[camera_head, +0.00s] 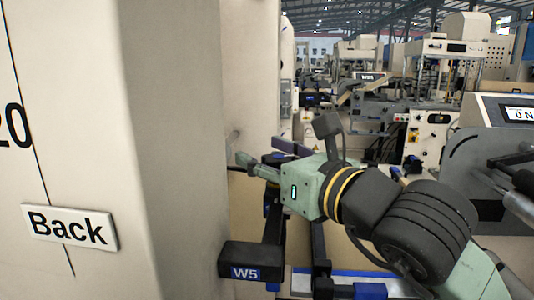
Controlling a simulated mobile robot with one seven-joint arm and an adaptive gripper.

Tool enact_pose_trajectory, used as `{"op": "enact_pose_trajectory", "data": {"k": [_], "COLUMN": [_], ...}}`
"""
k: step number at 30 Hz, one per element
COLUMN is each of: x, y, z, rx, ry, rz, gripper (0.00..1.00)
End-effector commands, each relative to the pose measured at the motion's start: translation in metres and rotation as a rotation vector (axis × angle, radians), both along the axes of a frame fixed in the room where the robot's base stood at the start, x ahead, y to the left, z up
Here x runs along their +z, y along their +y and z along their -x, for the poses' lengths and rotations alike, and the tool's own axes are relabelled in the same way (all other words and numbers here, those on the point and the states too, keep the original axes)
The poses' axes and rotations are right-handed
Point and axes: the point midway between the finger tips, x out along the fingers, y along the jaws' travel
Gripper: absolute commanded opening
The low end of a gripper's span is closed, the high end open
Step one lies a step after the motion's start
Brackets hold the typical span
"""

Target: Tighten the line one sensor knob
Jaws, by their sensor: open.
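My arm comes in from the lower right, and my pale green gripper (243,162) points left, toward the side of a large cream cabinet. Its jaws are open; the fingers are small and partly blurred against dark parts behind them. I cannot make out the line one sensor knob. Dark bars and fittings stand around and behind the gripper, and it may be hidden among them. I cannot tell whether the fingers touch anything.
The cream cabinet (180,120) with a "Back" plate (70,227) fills the left. A black block labelled "W5" (252,262) juts out below the gripper. Dark blue-capped bars stand close to my arm. Other machines (435,125) fill the background right.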

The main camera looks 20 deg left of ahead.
Motion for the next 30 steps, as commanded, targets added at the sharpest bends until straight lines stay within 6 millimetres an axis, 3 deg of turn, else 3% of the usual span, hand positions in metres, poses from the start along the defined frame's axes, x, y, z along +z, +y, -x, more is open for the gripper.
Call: {"op": "enact_pose_trajectory", "data": {"k": [4,24,30], "x": [-0.0002,-0.0002,-0.0003], "y": [-0.0004,-0.0007,-0.0010], "z": [0.0000,0.0002,0.0001], "rx": [0.000,0.000,-0.001], "ry": [0.000,0.000,0.001], "rz": [0.000,0.000,0.001], "gripper": [0.46,0.02,0.00]}}
